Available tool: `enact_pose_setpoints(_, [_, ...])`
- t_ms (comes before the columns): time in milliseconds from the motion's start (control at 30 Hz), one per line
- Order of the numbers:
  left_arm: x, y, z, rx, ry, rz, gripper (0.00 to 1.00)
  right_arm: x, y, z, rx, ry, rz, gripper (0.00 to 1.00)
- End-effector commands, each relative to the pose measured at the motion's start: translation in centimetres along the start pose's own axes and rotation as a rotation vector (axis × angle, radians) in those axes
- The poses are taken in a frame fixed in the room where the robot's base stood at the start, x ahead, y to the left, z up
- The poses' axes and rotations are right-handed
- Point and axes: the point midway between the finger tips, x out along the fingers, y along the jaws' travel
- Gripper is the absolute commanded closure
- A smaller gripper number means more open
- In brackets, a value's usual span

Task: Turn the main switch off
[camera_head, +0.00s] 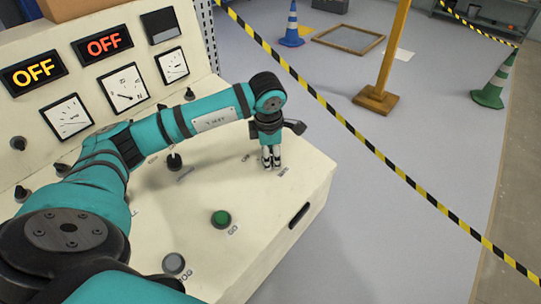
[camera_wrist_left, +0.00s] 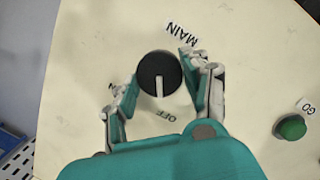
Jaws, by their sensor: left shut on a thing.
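The main switch (camera_wrist_left: 157,72) is a round black knob with a white pointer line, under the MAIN label in the left wrist view. Its pointer faces down the picture, toward the OFF label (camera_wrist_left: 166,116); the ON label is partly covered by a finger. My left gripper (camera_head: 271,163) points down at the right part of the cream control panel (camera_head: 165,222), and hides the knob in the head view. In the left wrist view, its fingers (camera_wrist_left: 158,80) are on either side of the knob, shut on it. My right gripper is out of view.
A green GO button (camera_head: 221,218) and a grey button (camera_head: 174,263) sit nearer on the panel. Two displays read OFF (camera_head: 34,73), (camera_head: 102,43), above several dials. Striped tape (camera_head: 378,152) crosses the floor at right, with cones and a wooden post beyond.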

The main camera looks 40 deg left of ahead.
Motion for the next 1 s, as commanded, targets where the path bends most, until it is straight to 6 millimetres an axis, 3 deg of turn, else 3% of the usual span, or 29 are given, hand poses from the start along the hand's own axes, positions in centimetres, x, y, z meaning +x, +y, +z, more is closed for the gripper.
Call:
enact_pose_setpoints(600, [-0.21,0.16,0.06,-0.046,-0.003,0.014,0.84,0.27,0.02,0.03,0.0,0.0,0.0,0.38])
enact_pose_setpoints(633, [-0.21,0.16,0.06,-0.046,-0.003,0.014,0.51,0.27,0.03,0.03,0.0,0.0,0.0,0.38])
enact_pose_setpoints(800, [-0.15,0.1,0.04,-0.045,-0.002,0.013,0.29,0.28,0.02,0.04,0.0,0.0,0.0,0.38])
enact_pose_setpoints(1000, [-0.08,0.04,0.02,-0.044,-0.001,0.011,0.28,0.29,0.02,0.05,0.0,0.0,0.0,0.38])
